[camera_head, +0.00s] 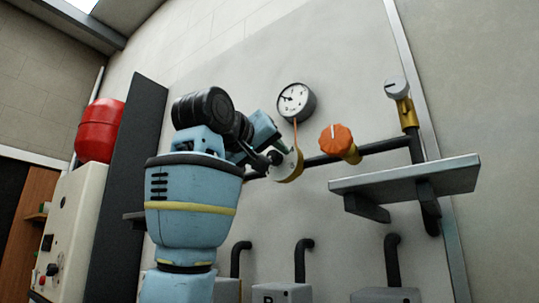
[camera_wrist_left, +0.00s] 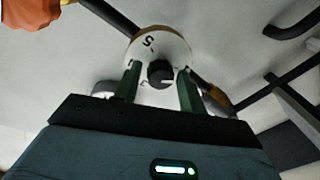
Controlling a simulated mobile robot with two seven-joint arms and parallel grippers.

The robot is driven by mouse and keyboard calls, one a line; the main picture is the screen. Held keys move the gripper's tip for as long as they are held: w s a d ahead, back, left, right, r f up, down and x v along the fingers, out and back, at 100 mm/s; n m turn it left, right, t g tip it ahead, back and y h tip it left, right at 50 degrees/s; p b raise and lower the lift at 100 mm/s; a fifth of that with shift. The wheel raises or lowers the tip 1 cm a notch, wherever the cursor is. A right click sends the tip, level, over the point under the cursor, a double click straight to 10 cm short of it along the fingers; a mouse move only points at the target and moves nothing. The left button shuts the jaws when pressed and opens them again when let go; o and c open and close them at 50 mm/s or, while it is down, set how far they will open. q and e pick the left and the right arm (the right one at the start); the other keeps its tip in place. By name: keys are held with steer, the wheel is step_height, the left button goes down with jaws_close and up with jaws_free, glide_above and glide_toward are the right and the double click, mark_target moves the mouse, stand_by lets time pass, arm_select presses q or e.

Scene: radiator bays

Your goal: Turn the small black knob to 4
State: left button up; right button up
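The small black knob (camera_wrist_left: 160,73) sits at the centre of a white numbered dial (camera_wrist_left: 158,45) in the left wrist view. A 5 shows on the dial's upper part; the other marks are partly covered and the knob's pointer cannot be made out. My left gripper (camera_wrist_left: 160,75) is open, with one green finger on each side of the knob and a thin gap seeming to show on both sides. In the head view the white dial (camera_head: 290,165) is on the dark pipe, with my left gripper (camera_head: 268,160) at its face. My right gripper is not in view.
An orange knob (camera_head: 338,140) is on the same pipe to the right. A round gauge (camera_head: 296,102) hangs above the dial. A grey shelf (camera_head: 405,176) juts out at the right, below a brass valve (camera_head: 405,110). A red tank (camera_head: 99,130) stands at far left.

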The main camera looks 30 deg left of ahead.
arm_select(q)
steer(key=c, duration=0.7)
